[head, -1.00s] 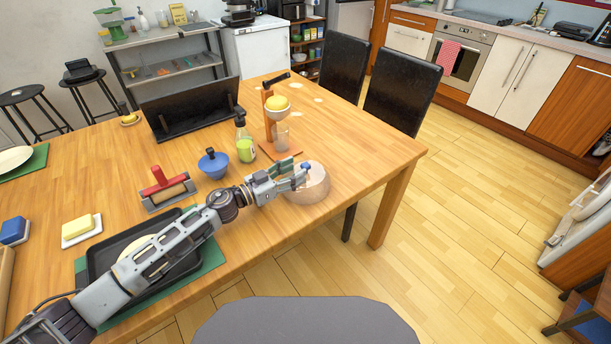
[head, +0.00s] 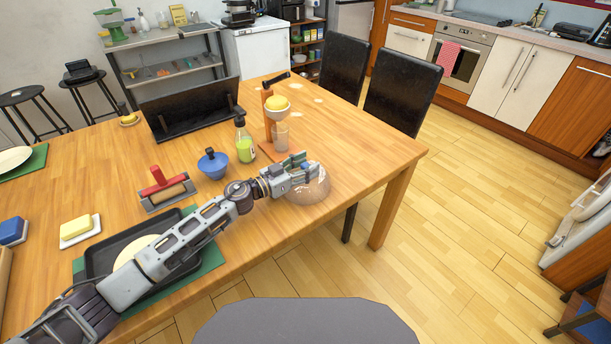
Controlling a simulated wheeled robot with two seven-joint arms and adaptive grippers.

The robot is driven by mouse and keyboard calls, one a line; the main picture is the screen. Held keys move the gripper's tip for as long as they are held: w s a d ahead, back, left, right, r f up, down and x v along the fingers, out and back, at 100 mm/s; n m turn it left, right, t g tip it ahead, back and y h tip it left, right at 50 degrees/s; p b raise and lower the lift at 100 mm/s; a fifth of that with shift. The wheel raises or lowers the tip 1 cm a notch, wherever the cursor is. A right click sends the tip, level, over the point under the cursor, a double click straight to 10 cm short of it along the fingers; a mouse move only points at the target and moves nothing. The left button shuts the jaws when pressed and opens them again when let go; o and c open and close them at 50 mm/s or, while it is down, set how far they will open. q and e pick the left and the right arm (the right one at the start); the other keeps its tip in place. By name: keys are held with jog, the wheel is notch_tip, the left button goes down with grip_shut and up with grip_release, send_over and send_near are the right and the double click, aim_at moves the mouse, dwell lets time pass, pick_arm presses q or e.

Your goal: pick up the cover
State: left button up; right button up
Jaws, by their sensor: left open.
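The cover (head: 312,194) is a clear, see-through dome standing on the wooden table near its right front edge. My left gripper (head: 307,168) reaches in from the left and is over the top of the dome, with its open fingers around or beside the blue knob. The fingers mostly hide the knob, so I cannot tell whether they touch it. My right gripper is out of view.
Behind the gripper stand a juicer with a glass (head: 280,137) and a green-filled bottle (head: 245,143). A black tray (head: 98,256) lies under my arm. The table edge (head: 350,203) is close by.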

pick_arm(q)
grip_shut()
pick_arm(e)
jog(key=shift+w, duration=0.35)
pick_arm(q)
jog(key=shift+r, duration=0.2)
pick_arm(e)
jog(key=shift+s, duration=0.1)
pick_arm(q)
jog(key=shift+r, duration=0.3)
jog(key=shift+r+p, duration=0.5)
jog(key=shift+r, duration=0.3)
notch_tip(320, 180, up, 5)
jog(key=shift+f+p, duration=0.15)
jog(key=shift+p, duration=1.1)
jog(key=shift+r, duration=0.25)
jog(key=shift+r+p, duration=0.65)
jog(key=shift+r, duration=0.5)
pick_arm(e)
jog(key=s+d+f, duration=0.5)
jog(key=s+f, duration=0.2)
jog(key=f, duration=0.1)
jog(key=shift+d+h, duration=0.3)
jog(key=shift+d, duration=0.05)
